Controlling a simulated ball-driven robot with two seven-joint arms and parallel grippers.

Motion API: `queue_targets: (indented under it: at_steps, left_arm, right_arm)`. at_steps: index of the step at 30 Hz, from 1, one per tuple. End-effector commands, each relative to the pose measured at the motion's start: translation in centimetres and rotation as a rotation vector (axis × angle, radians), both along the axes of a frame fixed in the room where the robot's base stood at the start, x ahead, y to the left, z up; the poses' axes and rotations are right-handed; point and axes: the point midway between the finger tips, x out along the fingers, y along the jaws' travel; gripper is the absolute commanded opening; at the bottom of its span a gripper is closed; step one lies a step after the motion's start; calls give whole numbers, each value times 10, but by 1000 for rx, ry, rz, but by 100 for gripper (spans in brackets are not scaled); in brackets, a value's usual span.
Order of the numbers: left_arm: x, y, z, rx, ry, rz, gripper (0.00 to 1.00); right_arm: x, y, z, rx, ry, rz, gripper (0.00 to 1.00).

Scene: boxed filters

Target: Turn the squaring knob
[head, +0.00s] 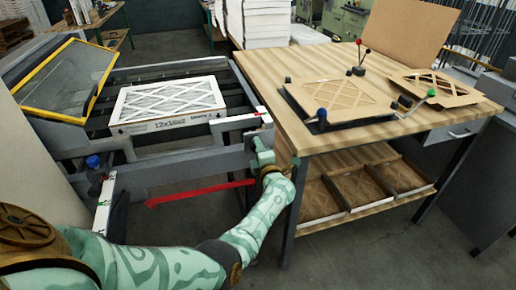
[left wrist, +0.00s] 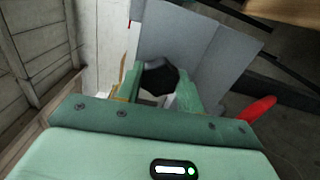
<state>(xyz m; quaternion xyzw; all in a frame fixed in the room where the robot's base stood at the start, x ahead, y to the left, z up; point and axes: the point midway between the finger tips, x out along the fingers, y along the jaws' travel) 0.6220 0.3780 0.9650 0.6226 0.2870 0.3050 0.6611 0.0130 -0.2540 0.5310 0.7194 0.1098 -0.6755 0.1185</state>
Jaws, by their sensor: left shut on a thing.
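My left gripper (head: 262,155) is at the front right corner of the grey machine frame, beside the wooden table's leg. The left wrist view shows its two green fingers (left wrist: 160,92) shut on a black knob (left wrist: 158,76), one finger on each side. I take this to be the squaring knob. In the head view the gripper hides the knob. A grey metal plate (left wrist: 185,40) stands just behind the knob. A white cardboard-framed filter (head: 168,103) lies on the machine bed. My right gripper is not in view.
A red bar (head: 200,192) runs along the machine's front, below the rail. The wooden table (head: 270,80) to the right carries a fixture with a brown filter frame (head: 340,96). A yellow-edged guard (head: 65,80) stands at left. Bare floor lies in front.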

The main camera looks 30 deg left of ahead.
Motion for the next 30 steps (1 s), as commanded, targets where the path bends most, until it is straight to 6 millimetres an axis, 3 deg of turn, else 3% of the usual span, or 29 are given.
queue_targets:
  at_steps: [20, 21, 23, 30]
  left_arm:
    - [0, -1, -2, 37, 48, -2, 14]
    - [0, -1, -2, 37, 48, -2, 45]
    - [0, -1, -1, 37, 48, -2, 59]
    - [0, -1, -1, 38, 46, -1, 59]
  right_arm:
    - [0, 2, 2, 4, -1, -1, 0]
    - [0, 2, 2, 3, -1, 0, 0]
    - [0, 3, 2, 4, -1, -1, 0]
    - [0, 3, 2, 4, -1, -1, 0]
